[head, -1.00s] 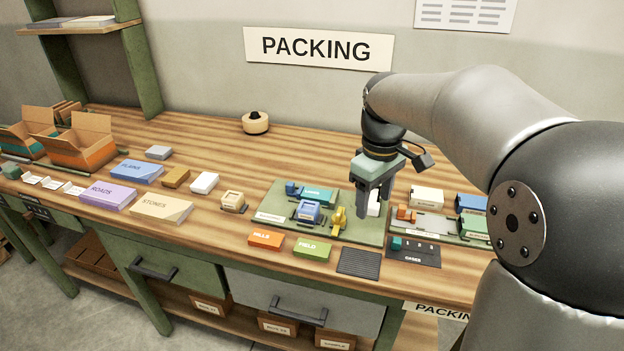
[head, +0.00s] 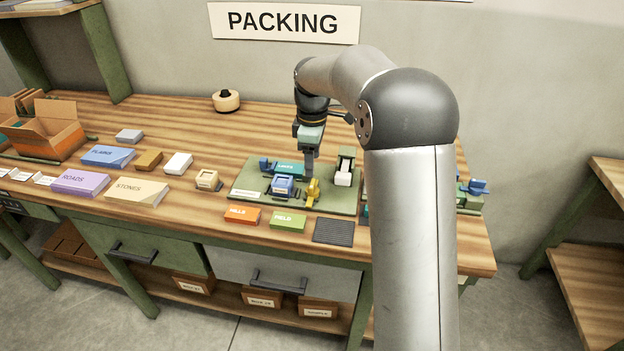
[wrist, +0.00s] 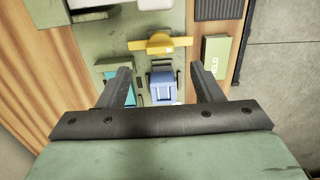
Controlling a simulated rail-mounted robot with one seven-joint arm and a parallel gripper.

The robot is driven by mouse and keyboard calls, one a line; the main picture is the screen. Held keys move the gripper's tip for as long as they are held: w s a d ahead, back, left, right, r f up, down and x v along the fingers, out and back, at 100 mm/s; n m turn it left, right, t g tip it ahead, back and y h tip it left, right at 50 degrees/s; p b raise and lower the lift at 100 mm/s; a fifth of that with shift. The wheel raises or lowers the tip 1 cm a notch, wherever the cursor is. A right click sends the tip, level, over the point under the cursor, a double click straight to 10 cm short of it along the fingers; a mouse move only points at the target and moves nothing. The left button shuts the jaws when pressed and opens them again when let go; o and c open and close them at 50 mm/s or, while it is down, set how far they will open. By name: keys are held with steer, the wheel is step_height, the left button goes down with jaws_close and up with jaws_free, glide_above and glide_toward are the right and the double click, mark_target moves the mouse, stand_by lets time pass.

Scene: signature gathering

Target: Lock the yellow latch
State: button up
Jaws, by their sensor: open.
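The yellow latch (head: 313,191) stands on the green board (head: 335,207), to the right of a blue block (head: 282,185). In the wrist view the latch (wrist: 160,44) is a wide yellow bar with a raised middle, just beyond the blue block (wrist: 162,86). My gripper (head: 309,174) points down over the board, behind the latch in the head view. In the wrist view my gripper's (wrist: 160,68) fingers are apart, one on each side of the blue block, with the latch ahead of the fingertips. Nothing is held. Contact cannot be told.
A teal block (head: 290,168) lies behind the blue block. A white-and-green block (head: 344,172) stands to the right on the board. Orange (head: 243,215) and green (head: 288,221) boxes and a dark ribbed pad (head: 333,231) lie in front. My arm hides the table's right side.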

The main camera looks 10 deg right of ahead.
mark_target(312, 183)
step_height(312, 183, down, 7)
steer(key=shift+f, duration=0.15)
steer(key=c, duration=1)
